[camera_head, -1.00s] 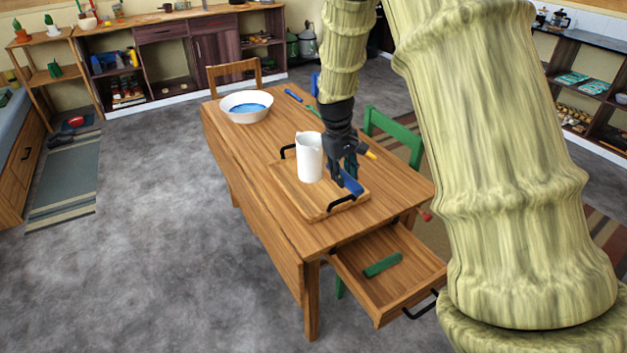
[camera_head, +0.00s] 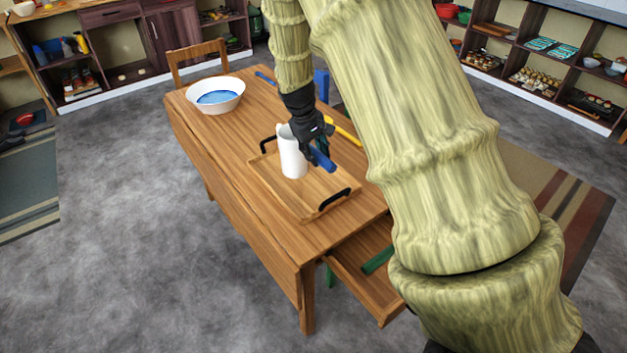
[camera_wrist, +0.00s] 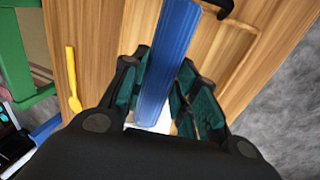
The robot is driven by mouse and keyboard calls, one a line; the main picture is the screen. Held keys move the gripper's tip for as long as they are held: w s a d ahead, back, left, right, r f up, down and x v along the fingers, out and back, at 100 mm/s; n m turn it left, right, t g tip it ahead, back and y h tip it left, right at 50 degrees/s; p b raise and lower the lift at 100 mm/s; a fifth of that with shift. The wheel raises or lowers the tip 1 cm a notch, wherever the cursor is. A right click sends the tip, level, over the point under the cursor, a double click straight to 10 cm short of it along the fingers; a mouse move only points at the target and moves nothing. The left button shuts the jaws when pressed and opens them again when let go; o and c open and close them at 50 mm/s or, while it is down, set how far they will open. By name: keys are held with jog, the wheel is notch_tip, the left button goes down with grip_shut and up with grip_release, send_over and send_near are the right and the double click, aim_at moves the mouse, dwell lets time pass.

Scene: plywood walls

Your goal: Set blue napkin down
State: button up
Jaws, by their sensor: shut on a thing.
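The blue napkin (camera_head: 322,159) is a long, narrow rolled or folded strip. My gripper (camera_head: 316,148) is shut on it, just right of a white pitcher (camera_head: 292,158). In the wrist view the napkin (camera_wrist: 172,55) stands out lengthwise from between the fingers of my gripper (camera_wrist: 165,100). The napkin appears above the wooden tray (camera_head: 305,193), and I cannot tell how high. The pitcher stands on the tray and is partly hidden by my gripper.
The tray with black handles (camera_head: 334,199) lies on a wooden table (camera_head: 235,160). A white bowl (camera_head: 228,84) stands at the far end. A yellow utensil (camera_wrist: 72,80) lies beside the tray. An open drawer (camera_head: 352,272) holds a green roll (camera_head: 377,261). The tray's near part is clear.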

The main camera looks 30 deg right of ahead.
aim_at(318, 190)
jog(key=shift+f+p, duration=1.15)
jog(key=shift+f, duration=5.25)
jog(key=shift+f, duration=0.1)
jog(key=o, duration=0.9)
jog(key=shift+o, duration=0.2)
jog(key=b+v, duration=0.2)
jog(key=v, duration=1)
jog(key=shift+b, duration=0.35)
